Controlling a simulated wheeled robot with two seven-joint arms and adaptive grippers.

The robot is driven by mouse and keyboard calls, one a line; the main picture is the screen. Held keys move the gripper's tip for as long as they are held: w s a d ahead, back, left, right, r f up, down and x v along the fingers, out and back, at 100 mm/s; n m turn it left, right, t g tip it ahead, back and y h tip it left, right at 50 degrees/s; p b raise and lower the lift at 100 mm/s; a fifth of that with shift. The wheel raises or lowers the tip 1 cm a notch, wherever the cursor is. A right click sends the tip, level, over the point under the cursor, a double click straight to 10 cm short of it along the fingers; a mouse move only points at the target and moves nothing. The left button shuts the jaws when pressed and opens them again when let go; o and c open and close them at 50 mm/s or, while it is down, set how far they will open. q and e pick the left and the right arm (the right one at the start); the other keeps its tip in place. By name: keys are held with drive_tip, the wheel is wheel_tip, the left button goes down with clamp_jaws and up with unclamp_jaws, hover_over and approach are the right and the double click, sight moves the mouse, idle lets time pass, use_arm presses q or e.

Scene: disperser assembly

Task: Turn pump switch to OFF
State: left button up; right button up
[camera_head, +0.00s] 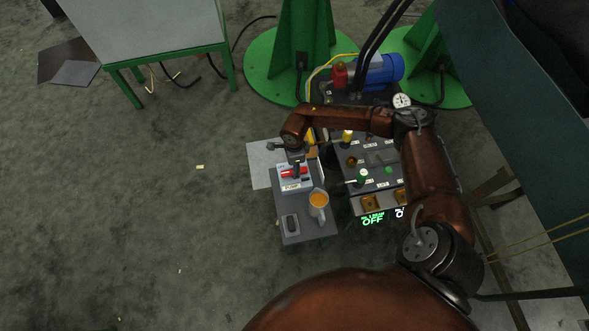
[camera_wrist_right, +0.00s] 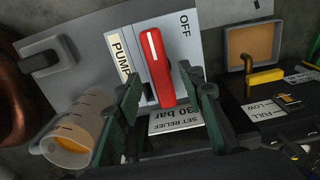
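The pump switch is a red lever with a white line (camera_wrist_right: 155,65) on a grey box labelled PUMP (camera_head: 291,187). In the right wrist view the lever stands nearly upright in the picture, with OFF printed to the right of its upper end. The red lever also shows in the head view (camera_head: 293,172). My right gripper (camera_wrist_right: 160,88) is open, its two dark green fingers on either side of the lever's lower part, with small gaps visible. In the head view my right gripper (camera_head: 297,166) is over the switch box. My left gripper is not in view.
A control panel (camera_head: 375,160) with knobs and a green OFF display (camera_head: 372,219) is to the right. Open floor lies left.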

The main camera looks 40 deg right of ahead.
wheel_tip(320, 180, up, 10)
idle(0.3)
drive_tip(key=shift+s+f, duration=0.1)
idle(0.4)
